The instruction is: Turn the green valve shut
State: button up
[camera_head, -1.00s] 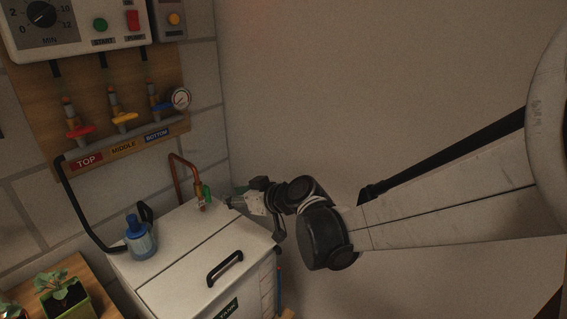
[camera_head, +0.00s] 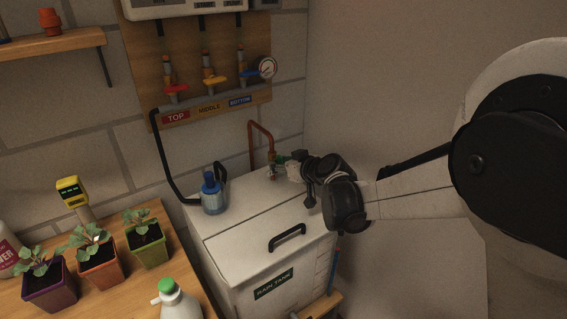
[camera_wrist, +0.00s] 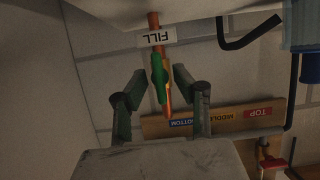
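The green valve (camera_head: 279,160) is on the copper pipe above the back right of the white rain tank. In the wrist view the green valve handle (camera_wrist: 158,72) lies lengthwise along the pipe. My gripper (camera_head: 287,166) is right beside the valve in the head view. In the wrist view my gripper (camera_wrist: 161,78) is open, with one finger on each side of the handle and gaps visible. I cannot tell whether the valve lies fully between the fingertips in depth.
The rain tank (camera_head: 240,238) carries a blue-capped bottle (camera_head: 213,192) and a black handle (camera_head: 287,237). A FILL label (camera_wrist: 157,39) is near the pipe. Red, yellow and blue valves hang on the wooden board (camera_head: 200,60). Potted seedlings stand on the bench (camera_head: 120,290) at left.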

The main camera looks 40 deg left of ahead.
jog(key=shift+a, duration=0.1)
jog(key=shift+c, duration=0.5)
grip_shut()
jog(key=shift+w+f+m, duration=0.1)
jog(key=shift+m, duration=0.2)
jog(key=shift+f+m+g+b, duration=0.1)
jog(key=shift+m+g+b, duration=0.5)
jog(key=shift+m+b, duration=0.15)
jog(key=m+g+y+b, duration=0.1)
jog(key=m+b, duration=0.1)
jog(key=m, duration=0.1)
jog(key=shift+w+g, duration=0.15)
jog(key=shift+g, duration=0.25)
jog(key=m+g+y+b, duration=0.1)
jog(key=m, duration=0.1)
jog(key=m+y+b, duration=0.1)
jog(key=m+b, duration=0.1)
jog(key=shift+f+g, duration=0.15)
jog(key=shift+g, duration=0.25)
jog(key=m+y+b, duration=0.1)
jog(key=m, duration=0.1)
jog(key=m+y+b, duration=0.1)
jog(key=m+b, duration=0.1)
jog(key=shift+w+g, duration=0.1)
jog(key=shift+g, duration=0.2)
jog(key=shift+m, duration=0.35)
